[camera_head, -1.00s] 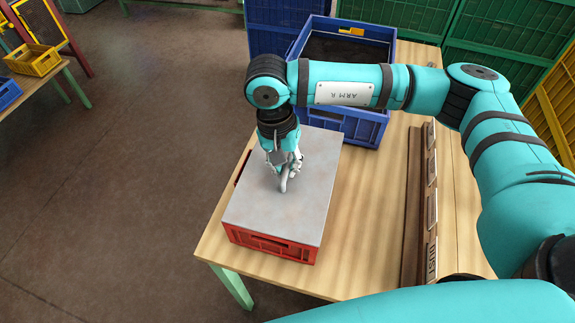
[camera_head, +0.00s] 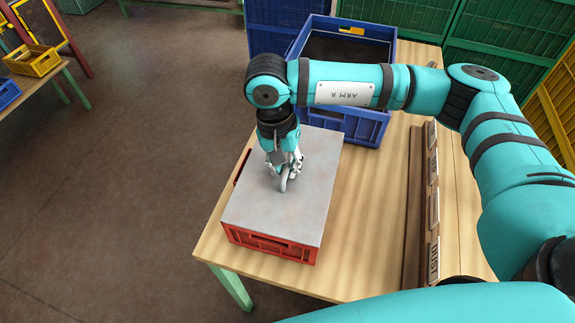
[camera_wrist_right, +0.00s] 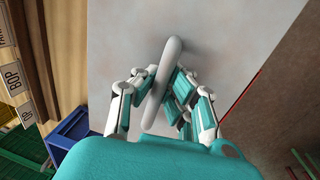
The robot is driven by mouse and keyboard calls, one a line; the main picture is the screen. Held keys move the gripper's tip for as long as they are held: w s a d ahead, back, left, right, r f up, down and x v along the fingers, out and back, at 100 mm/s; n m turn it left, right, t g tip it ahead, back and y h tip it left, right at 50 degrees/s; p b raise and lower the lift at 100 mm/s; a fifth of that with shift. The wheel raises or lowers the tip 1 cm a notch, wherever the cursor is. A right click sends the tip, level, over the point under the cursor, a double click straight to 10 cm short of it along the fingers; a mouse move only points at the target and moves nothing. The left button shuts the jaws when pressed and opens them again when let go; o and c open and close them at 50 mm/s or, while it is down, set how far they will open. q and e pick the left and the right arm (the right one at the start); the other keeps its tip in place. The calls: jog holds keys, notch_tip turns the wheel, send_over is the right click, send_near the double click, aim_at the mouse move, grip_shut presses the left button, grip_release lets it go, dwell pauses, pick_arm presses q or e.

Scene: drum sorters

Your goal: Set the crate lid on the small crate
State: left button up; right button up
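The grey flat crate lid (camera_head: 255,207) lies on top of the small red crate (camera_head: 272,246), looking level and covering its top. A pale curved handle stands up from the lid's middle; it shows in the right wrist view (camera_wrist_right: 161,88). My right gripper (camera_head: 284,172) points down over the lid. Its fingers (camera_wrist_right: 163,80) stand on either side of the handle and look spread, with the handle between them. Whether a fingertip still touches the handle is hard to see. Most of the red crate's inside is hidden. My left gripper is not in view.
A blue crate (camera_head: 380,125) with dark contents stands behind on the wooden table (camera_head: 365,215). A brown rack with labelled cards (camera_head: 433,205) runs along the table's right part. Green and yellow mesh panels stand beyond. Table between lid and rack is clear.

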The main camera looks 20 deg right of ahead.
jog(key=o, duration=0.5)
